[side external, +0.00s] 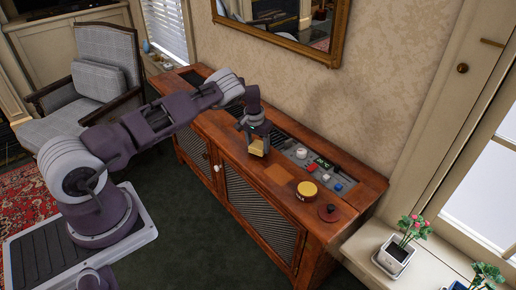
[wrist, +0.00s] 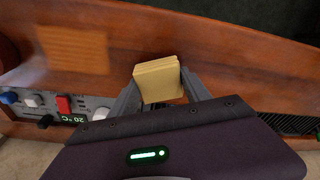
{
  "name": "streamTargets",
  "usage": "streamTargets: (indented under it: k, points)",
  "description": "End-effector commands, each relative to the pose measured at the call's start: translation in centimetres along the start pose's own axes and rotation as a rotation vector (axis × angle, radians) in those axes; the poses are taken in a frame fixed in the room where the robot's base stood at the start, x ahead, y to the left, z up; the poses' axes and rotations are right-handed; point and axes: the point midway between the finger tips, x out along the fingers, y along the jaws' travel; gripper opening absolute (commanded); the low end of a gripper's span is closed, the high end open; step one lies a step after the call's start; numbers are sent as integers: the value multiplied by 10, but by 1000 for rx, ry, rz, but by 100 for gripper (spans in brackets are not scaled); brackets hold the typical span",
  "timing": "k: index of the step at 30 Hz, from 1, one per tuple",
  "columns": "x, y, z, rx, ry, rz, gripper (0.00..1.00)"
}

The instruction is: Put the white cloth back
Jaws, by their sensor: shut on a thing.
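My gripper (side external: 256,137) is shut on a pale yellow, square, layered pad (side external: 259,148) that looks like a folded cloth. In the wrist view the pad (wrist: 159,79) sits between the two grey fingers, over the brown wooden top. Whether its underside touches the wood is hard to tell. I see no plainly white cloth in either view. A lighter orange-brown square patch (side external: 277,173) lies on the cabinet top, to the right of the pad in the side view. It also shows in the wrist view (wrist: 75,50), left of the pad.
The wooden cabinet (side external: 225,150) has a control panel (side external: 325,176) along its back with a white knob, a red button and blue buttons. A yellow round tin (side external: 306,190) and a dark red disc (side external: 328,213) stand near its right end. A mirror hangs above.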

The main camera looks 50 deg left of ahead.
Motion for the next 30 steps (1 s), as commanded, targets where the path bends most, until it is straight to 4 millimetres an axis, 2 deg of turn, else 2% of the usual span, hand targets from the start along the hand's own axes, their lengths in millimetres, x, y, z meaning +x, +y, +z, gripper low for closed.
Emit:
streamTargets:
  k: [3,13,14,17,26,30]
  points:
    - [12,0,2,0,1,-1,23]
    - [16,0,2,-1,1,0,23]
    - [16,0,2,-1,1,0,59]
    - [15,0,2,-1,1,0,77]
    - [14,0,2,-1,1,0,77]
    - [0,0,0,-4,4,0,77]
